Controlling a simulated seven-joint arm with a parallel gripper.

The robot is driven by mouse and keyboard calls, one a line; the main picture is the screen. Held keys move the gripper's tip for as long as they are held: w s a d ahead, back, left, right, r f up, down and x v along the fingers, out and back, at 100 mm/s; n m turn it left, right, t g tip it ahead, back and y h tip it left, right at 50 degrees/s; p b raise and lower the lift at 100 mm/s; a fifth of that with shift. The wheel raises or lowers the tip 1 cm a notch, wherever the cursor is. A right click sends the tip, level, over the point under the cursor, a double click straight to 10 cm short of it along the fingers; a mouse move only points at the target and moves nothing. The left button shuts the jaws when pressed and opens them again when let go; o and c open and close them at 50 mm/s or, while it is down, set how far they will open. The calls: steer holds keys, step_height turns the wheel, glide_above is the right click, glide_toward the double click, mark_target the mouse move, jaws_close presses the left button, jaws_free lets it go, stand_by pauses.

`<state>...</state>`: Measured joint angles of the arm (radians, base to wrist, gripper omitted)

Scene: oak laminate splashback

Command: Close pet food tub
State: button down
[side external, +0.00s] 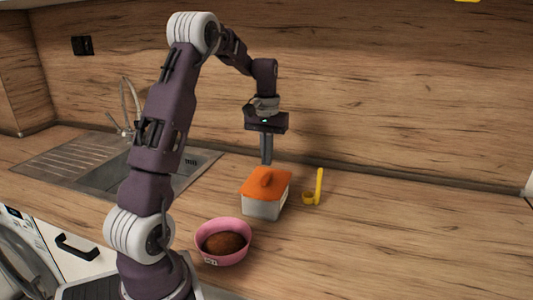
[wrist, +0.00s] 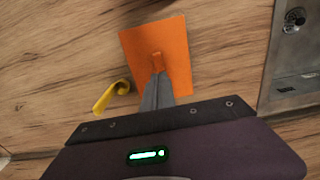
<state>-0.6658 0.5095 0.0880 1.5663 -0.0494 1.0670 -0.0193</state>
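The pet food tub (side external: 263,209) is a pale box standing on the wooden worktop. Its orange lid (side external: 254,185) lies over its top, with a raised handle (side external: 267,178) in the middle. In the wrist view the lid (wrist: 174,38) hides the tub below it. My gripper (side external: 266,163) points down at the lid from the back, its tips close to the handle. In the wrist view the fingers (wrist: 157,78) look closed together, with the handle just beyond their tips. I see nothing between them. Whether the tips touch the lid is unclear.
A yellow scoop (side external: 309,198) stands just right of the tub; it also shows in the wrist view (wrist: 112,96). A pink bowl (side external: 214,256) of brown food is in front. A sink (side external: 118,173) lies left. The right worktop is clear.

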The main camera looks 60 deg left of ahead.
mark_target(266, 175)
steer(key=shift+f, duration=1.7)
steer(key=shift+r, duration=3.5)
steer(key=s+d+r+m+t, duration=0.1)
steer(key=s+d+r+m, duration=0.2)
steer(key=d, duration=0.6)
steer(key=s+d+r+m+t, duration=0.1)
steer(key=s+d+r+t, duration=0.1)
steer(key=d+r, duration=0.45)
steer(key=s+d+f+m+t, duration=0.1)
steer(key=s+d+f+m, duration=0.1)
steer(key=s+d, duration=0.4)
steer(key=s+d+f+m+t, duration=0.1)
steer(key=s+d+f+m, duration=0.1)
steer(key=s+d, duration=0.5)
steer(key=shift+s+f+m+t, duration=0.15)
steer(key=shift+s+m+t, duration=0.15)
steer(key=shift+s+m, duration=0.35)
